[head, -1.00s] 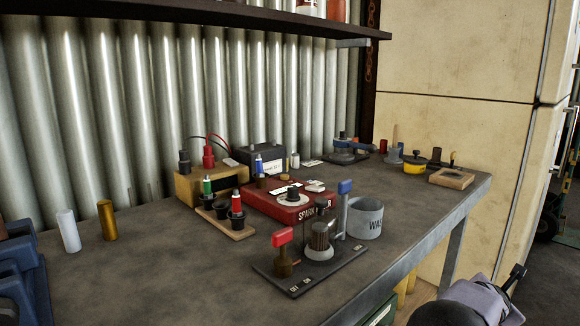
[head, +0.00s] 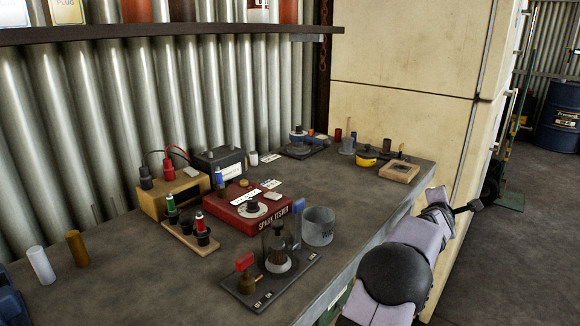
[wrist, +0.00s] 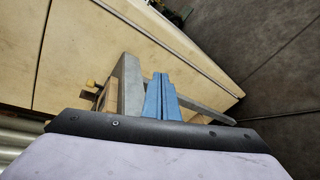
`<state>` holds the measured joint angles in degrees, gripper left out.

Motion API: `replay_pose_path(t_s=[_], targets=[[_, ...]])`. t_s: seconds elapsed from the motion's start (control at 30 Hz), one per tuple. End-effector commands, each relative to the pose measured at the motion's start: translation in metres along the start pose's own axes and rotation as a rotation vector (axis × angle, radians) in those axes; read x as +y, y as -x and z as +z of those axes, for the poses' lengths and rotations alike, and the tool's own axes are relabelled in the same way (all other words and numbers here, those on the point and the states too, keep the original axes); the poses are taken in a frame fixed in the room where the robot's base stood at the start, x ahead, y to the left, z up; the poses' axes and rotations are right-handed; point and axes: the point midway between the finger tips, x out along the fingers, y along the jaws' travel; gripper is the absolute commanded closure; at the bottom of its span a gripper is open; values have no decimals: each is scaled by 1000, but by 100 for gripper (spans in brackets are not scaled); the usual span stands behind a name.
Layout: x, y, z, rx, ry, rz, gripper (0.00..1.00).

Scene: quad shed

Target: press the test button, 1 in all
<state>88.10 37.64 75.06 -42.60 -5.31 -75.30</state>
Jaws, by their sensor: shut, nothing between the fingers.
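The red spark tester (head: 262,218) sits on the workbench in the head view. On its top is a pale disc with a dark round button (head: 252,205) at its middle; nothing touches it. White labels lie on the tester's top. My gripper (head: 476,205) is at the end of my lavender arm, off the bench's right edge and well apart from the tester. In the wrist view its blue fingers (wrist: 160,96) are together and empty. The tester is not visible in the wrist view.
In front of the tester stands a dark switch board (head: 270,284) with red and blue levers, beside a grey cup (head: 319,226). Left are a wooden plug stand (head: 191,233) and a tan box (head: 160,204). A shelf (head: 170,34) hangs above. The bench's right front is clear.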

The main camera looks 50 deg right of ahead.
Motion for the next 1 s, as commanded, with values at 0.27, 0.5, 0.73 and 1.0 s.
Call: replay_pose_path(t_s=[0.27,0.5,0.73,1.0], targets=[[108,44,-64,95,-374,-7,100],[182,92,-125,201,-685,-60,100],[245,148,-184,314,-959,-153,100],[307,226,-250,447,-1245,-318,100]])
